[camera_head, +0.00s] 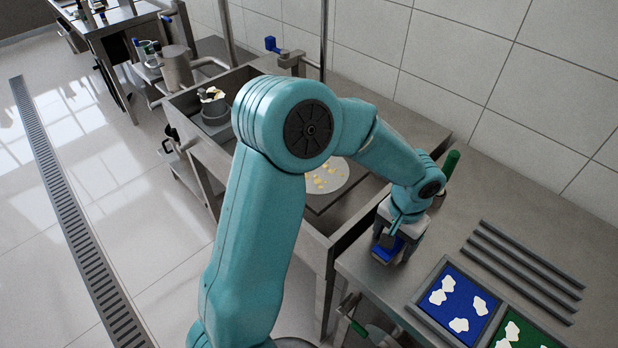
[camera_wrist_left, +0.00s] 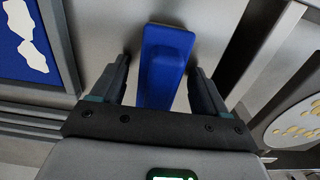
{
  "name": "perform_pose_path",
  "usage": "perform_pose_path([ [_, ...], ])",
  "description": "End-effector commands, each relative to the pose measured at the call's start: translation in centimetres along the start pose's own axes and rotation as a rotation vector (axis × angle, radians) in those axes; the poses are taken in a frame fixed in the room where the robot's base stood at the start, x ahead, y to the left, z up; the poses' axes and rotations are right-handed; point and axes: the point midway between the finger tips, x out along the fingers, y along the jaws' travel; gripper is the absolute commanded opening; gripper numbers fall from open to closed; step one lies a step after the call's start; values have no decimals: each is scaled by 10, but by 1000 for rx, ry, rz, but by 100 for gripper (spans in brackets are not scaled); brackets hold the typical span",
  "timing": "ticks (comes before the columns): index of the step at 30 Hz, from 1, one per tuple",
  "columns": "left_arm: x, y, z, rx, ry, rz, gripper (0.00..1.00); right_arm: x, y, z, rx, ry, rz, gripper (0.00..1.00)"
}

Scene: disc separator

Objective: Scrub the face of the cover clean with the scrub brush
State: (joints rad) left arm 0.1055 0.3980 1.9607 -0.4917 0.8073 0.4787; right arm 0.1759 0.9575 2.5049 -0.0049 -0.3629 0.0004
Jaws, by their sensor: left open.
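The cover (camera_head: 327,177) is a pale round plate with yellow spots on its face, lying in the sunken bay of the bench. My arm hides part of it in the head view. Its edge also shows at the right of the left wrist view (camera_wrist_left: 297,124). The scrub brush shows as a blue block (camera_head: 383,254) on the bench top. In the left wrist view the blue brush (camera_wrist_left: 164,62) lies between the fingers. My left gripper (camera_wrist_left: 160,70) is open around it, with a gap on each side. Its bristles are hidden. My right gripper is out of view.
Blue (camera_head: 459,304) and green (camera_head: 520,330) trays with white pieces sit at right. Several dark bars (camera_head: 520,270) lie behind them. A green upright handle (camera_head: 451,164) stands behind my gripper. A sink bay with a pot (camera_head: 213,106) is at left.

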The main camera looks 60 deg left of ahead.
Motion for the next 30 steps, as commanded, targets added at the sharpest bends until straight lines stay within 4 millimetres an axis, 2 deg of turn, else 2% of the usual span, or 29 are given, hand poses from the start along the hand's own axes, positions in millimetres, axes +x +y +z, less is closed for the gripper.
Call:
perform_pose_path([
  [3, 0, 0, 0, 0, 0, 0, 74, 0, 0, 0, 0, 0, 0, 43],
  [4, 0, 0, 0, 0, 0, 0, 71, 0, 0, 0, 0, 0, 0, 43],
  [9, 0, 0, 0, 0, 0, 0, 16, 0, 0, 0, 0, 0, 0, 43],
  [11, 0, 0, 0, 0, 0, 0, 0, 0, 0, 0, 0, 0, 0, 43],
  [17, -2, 0, 0, 1, 0, 0, 0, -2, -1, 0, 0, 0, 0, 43],
  [30, -36, 0, 0, 1, 1, 0, 0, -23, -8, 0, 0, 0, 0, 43],
])
